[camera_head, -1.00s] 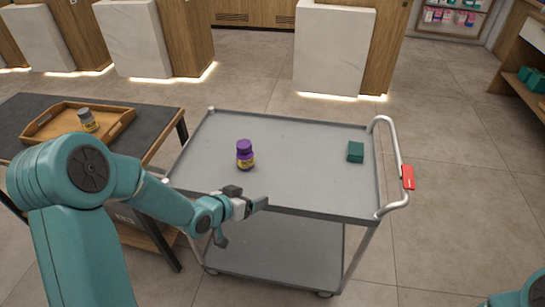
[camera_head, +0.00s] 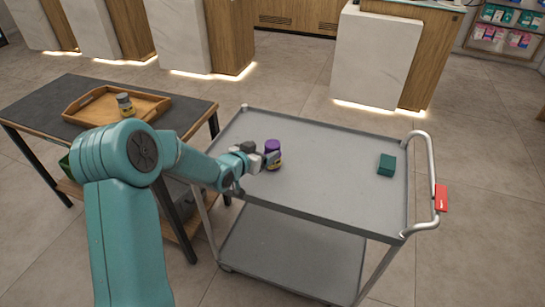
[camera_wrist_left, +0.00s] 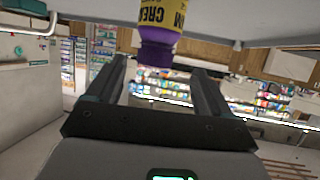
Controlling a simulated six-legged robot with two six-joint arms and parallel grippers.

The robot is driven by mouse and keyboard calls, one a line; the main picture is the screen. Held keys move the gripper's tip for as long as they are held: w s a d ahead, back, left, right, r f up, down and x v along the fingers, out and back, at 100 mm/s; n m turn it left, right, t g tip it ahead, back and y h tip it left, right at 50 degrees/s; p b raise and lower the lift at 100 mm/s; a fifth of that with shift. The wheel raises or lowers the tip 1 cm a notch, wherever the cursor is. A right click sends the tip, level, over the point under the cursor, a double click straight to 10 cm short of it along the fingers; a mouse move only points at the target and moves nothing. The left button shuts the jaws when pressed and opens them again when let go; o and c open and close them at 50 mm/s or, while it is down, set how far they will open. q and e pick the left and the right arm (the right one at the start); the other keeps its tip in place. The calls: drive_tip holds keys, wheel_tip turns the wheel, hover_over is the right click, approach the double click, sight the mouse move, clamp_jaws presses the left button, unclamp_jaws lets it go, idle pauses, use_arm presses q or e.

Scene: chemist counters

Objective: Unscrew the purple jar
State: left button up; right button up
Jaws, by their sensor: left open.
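The purple jar (camera_head: 273,151) with its purple lid and yellow label stands upright on the grey cart's top (camera_head: 320,170), near the cart's left side. My left gripper (camera_head: 264,160) is at the jar, on its left side in the head view, and partly covers it. In the left wrist view the jar (camera_wrist_left: 158,38) appears upside down, its purple lid just beyond and between the two spread fingers of the left gripper (camera_wrist_left: 157,85). The left gripper is open and has not closed on the jar. My right gripper is out of view.
A dark green box (camera_head: 386,164) lies on the cart's right part. At left, a dark table (camera_head: 60,98) holds a wooden tray (camera_head: 100,106) with a grey-lidded jar (camera_head: 125,104). The cart's middle is clear.

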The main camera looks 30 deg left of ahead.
use_arm(q)
drive_tip(key=x, duration=0.6)
drive_tip(key=shift+w+d+f+p, duration=0.15)
drive_tip(key=shift+d+p, duration=0.2)
drive_tip(key=shift+p, duration=0.05)
drive_tip(key=shift+c, duration=0.9)
drive_tip(key=c, duration=1.1)
wheel_tip(320, 180, up, 12)
drive_tip(key=shift+f+p, duration=0.25)
drive_tip(key=shift+p, duration=0.25)
wheel_tip(320, 180, up, 9)
drive_tip(key=p, duration=0.4)
hover_over(268, 149)
drive_tip(key=w, duration=0.2)
drive_tip(key=shift+w+f, duration=0.1)
drive_tip(key=shift+f, duration=0.1)
drive_tip(key=o, duration=0.5)
drive_tip(key=shift+c, duration=0.2)
clamp_jaws()
